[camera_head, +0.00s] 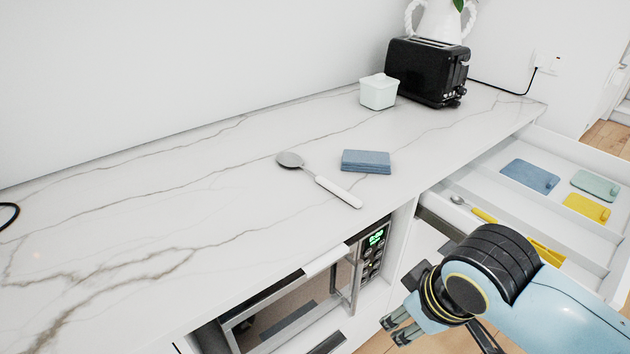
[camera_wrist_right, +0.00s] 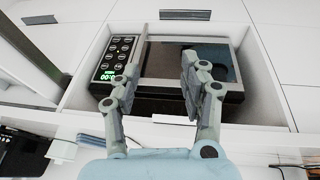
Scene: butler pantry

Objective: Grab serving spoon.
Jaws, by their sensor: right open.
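A serving spoon with a grey metal bowl and a white handle (camera_head: 338,192) lies flat on the marble counter (camera_head: 190,215) in the head view, its handle pointing toward the front edge. My right gripper (camera_head: 396,328) is low at the right, in front of the counter and below its top, apart from the spoon. In the right wrist view its two fingers (camera_wrist_right: 147,80) are spread with nothing between them, facing the microwave front. I cannot make out the spoon clearly in that view. My left gripper is not in view.
A blue sponge stack (camera_head: 366,161) lies right of the spoon. A white tub (camera_head: 379,92) and black toaster (camera_head: 427,72) stand behind. A microwave (camera_head: 290,305) sits under the counter. An open drawer (camera_head: 575,158) at right holds a yellow-handled spoon (camera_head: 484,215). The left counter is mostly clear.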

